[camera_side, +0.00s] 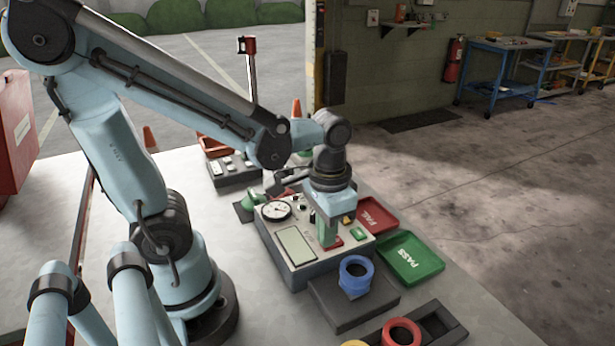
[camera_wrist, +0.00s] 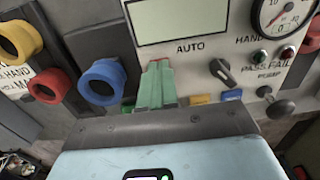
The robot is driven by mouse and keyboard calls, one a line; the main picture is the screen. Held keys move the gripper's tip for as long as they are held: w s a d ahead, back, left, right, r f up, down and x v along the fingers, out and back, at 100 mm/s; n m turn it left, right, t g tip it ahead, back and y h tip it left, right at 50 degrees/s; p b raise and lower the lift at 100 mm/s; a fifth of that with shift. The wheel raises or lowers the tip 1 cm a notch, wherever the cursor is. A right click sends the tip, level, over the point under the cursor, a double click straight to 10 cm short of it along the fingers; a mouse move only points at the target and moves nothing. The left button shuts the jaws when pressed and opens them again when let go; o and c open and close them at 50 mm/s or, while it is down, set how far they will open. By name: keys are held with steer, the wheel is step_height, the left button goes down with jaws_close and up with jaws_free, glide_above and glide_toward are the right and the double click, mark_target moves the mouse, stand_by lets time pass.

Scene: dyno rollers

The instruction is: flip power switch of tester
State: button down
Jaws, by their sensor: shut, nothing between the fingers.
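The tester (camera_side: 273,240) is a pale box on the table, with a round gauge (camera_side: 276,211) and a pale screen (camera_side: 296,246). The wrist view shows its panel (camera_wrist: 205,25) close up, with the screen (camera_wrist: 177,20) and a black selector knob (camera_wrist: 222,72) between the words AUTO and HAND. My gripper (camera_side: 327,238) points down over the panel's near right part. Its green fingers are together and empty in the wrist view (camera_wrist: 157,70). A bit of red (camera_wrist: 159,60) shows at the fingertips, perhaps the power switch; the fingers mostly hide it, and I cannot tell contact.
A blue ring (camera_side: 357,262) stands on a dark block beside the tester, and a red ring (camera_side: 402,324) lies nearer. A red FAIL tray (camera_side: 388,222) and a green PASS tray (camera_side: 425,247) are at the right. A pump lever (camera_wrist: 281,108) sticks out from the tester.

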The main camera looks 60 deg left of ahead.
steer(key=shift+r, duration=3.45)
steer(key=shift+w+a+f+t, duration=0.1)
steer(key=shift+w+f+t, duration=0.15)
steer(key=shift+t, duration=0.35)
steer(key=shift+w+a+f+t, duration=0.1)
steer(key=shift+w+t, duration=0.2)
steer(key=shift+t, duration=0.3)
steer(key=shift+w+t, duration=0.4)
steer(key=shift+t, duration=0.3)
steer(key=w+t, duration=0.2)
steer(key=t, duration=0.1)
steer(key=shift+a+r, duration=0.2)
